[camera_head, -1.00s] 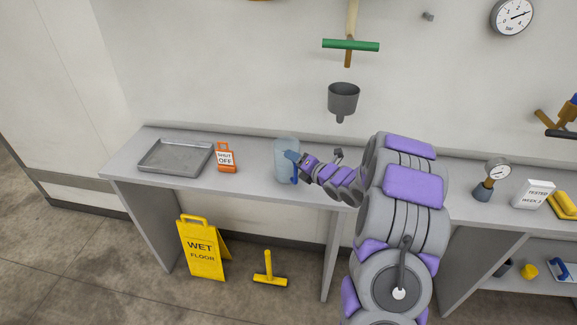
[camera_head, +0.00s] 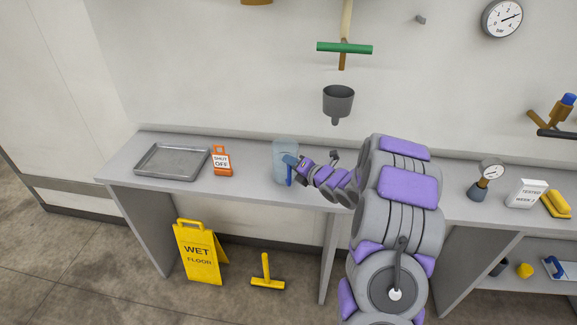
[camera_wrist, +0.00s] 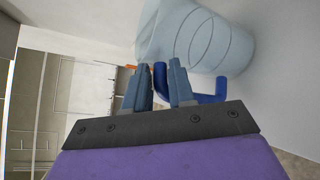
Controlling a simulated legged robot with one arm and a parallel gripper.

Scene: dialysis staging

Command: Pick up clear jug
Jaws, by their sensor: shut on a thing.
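The clear jug (camera_head: 284,152) is a pale blue, see-through vessel with a dark blue handle (camera_head: 290,174). In the head view it is at the middle of the grey bench, upright. My gripper (camera_head: 292,165) is at the right side of the jug, at its handle. In the wrist view the jug (camera_wrist: 205,35) fills the top, and its blue handle (camera_wrist: 205,97) passes between my two fingers (camera_wrist: 160,90). The fingers are shut on the handle. Whether the jug's base touches the bench is hard to tell.
A grey tray (camera_head: 140,167) and an orange shut-off tag (camera_head: 222,169) stand left of the jug on the bench (camera_head: 240,190). A grey funnel (camera_head: 338,101) is on the wall above. A yellow wet-floor sign (camera_head: 198,252) stands on the floor.

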